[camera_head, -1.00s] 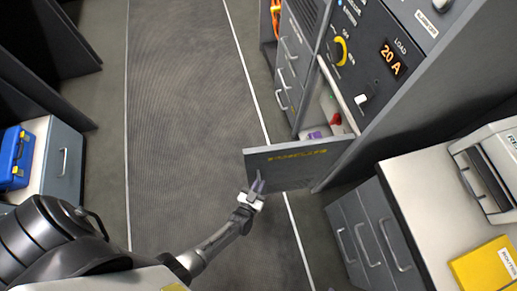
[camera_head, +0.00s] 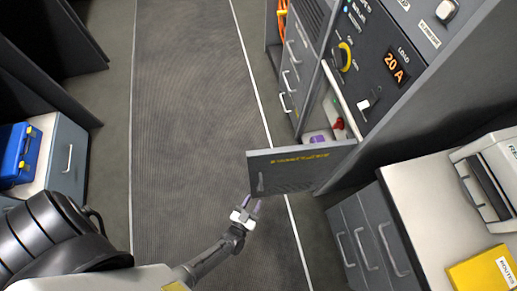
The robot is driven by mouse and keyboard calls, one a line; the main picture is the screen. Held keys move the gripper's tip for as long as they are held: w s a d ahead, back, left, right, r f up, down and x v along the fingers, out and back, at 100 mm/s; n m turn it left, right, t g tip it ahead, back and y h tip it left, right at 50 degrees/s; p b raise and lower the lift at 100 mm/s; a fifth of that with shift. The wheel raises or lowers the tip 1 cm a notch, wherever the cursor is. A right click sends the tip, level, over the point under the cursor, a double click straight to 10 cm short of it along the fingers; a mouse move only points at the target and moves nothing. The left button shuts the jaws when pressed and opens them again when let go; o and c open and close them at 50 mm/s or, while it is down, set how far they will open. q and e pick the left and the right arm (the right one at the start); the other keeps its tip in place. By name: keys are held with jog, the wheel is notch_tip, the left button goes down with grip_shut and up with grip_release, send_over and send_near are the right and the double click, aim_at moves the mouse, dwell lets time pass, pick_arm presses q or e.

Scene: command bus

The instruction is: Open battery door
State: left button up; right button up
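The battery door (camera_head: 290,172) is a dark grey panel with yellow lettering, swung out from the cabinet into the aisle. A small handle shows near its left end. Behind it the compartment (camera_head: 328,125) is exposed, with a red item (camera_head: 338,123) and a purple item (camera_head: 318,138) inside. My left gripper (camera_head: 250,206) is just below the door's lower left corner, its two fingers apart with nothing between them. It looks clear of the handle. My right gripper is not in view.
The control panel with a 20 A display (camera_head: 396,68) is above the compartment. A drawer unit (camera_head: 362,240) stands right of the door. A desk holds a printer (camera_head: 490,178) and a yellow binder (camera_head: 487,272). A blue case (camera_head: 18,155) is at left. The aisle floor (camera_head: 185,130) is clear.

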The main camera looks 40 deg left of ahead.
pick_arm(q)
jog(key=v, duration=0.6)
jog(key=shift+s, duration=0.35)
jog(key=shift+d, duration=0.1)
jog(key=shift+c, duration=0.4)
